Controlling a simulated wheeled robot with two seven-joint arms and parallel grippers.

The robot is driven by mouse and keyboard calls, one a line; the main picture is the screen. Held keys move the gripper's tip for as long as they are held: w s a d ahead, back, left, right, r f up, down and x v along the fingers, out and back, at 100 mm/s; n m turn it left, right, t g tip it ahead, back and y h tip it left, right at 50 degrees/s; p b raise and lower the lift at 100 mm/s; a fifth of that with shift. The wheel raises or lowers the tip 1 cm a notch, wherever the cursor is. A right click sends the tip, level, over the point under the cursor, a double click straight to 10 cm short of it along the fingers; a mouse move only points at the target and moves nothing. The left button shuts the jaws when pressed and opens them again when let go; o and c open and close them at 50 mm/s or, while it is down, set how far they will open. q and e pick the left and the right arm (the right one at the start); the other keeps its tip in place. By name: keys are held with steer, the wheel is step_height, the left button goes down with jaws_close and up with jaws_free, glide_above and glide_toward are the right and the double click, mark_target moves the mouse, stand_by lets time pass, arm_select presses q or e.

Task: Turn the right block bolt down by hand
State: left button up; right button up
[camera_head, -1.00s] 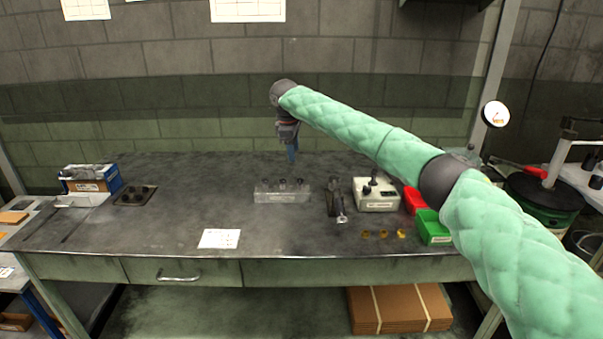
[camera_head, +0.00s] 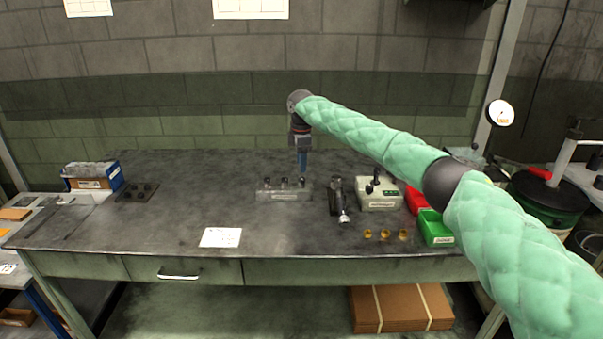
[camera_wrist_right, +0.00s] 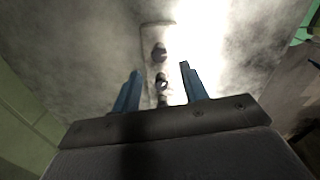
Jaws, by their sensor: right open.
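The metal block (camera_head: 283,194) sits near the middle of the bench, with three dark bolts standing in a row on its top. The right block bolt (camera_head: 301,182) is at the right end of that row. My right gripper (camera_head: 302,172) points down just above the block's right end. In the right wrist view the open blue fingers (camera_wrist_right: 160,88) stand on either side of the row, and the block (camera_wrist_right: 152,38) runs away between them. I cannot tell whether a finger touches a bolt. My left gripper is not in view.
Right of the block stand a dark clamp-like tool (camera_head: 338,200), a white box with a knob (camera_head: 379,193), a red bin (camera_head: 415,199) and a green bin (camera_head: 436,229). Several brass pieces lie in front. A white card (camera_head: 221,237) lies at the front; the bench's left middle is clear.

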mark_target(302, 179)
step_height(302, 179, down, 4)
steer(key=shift+r+p, duration=0.15)
steer(key=shift+p, duration=0.2)
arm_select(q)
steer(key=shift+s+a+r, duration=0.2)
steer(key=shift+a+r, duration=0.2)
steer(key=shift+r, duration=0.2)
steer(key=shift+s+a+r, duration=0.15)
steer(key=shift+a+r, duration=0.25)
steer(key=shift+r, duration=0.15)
arm_select(e)
steer(key=shift+f, duration=0.7)
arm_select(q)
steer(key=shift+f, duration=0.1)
arm_select(e)
steer(key=shift+c, duration=0.4)
